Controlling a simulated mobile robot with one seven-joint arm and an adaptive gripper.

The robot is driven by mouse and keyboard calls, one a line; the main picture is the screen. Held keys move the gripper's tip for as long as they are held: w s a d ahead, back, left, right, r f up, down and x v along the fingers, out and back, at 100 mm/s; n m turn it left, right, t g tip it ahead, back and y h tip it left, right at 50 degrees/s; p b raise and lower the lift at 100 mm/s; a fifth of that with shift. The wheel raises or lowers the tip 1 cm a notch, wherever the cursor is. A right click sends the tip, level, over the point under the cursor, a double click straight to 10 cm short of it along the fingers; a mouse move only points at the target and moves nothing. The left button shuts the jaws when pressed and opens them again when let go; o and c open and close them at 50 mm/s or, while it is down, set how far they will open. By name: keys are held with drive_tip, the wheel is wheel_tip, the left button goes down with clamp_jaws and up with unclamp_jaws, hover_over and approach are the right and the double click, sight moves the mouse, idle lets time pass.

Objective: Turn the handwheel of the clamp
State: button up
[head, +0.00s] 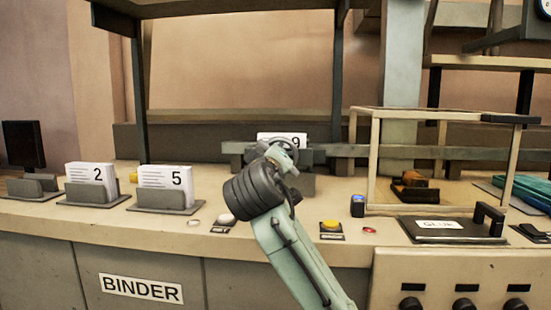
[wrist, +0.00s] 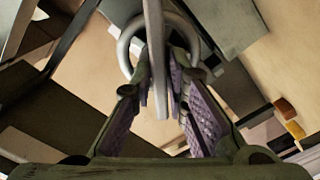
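My gripper (head: 281,160) reaches up to the wheel from the front. In the wrist view, the handwheel's pale ring (wrist: 126,42) lies beyond the fingertips, and a straight grey bar of it runs down between the fingers. My gripper (wrist: 161,80) is open, with one purple-padded finger on each side of the bar. I see narrow gaps beside the bar; contact at the tips is unclear.
Cards marked 2 (head: 92,176) and 5 (head: 166,178) stand in holders to the left. A card marked 9 (head: 296,137) is behind the wheel. A yellow button (head: 330,225), a beige frame (head: 373,165) and a dark flat box (head: 443,229) are to the right.

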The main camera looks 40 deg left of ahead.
drive_tip(key=o, duration=0.4)
drive_tip(key=v, duration=1.2)
idle(0.3)
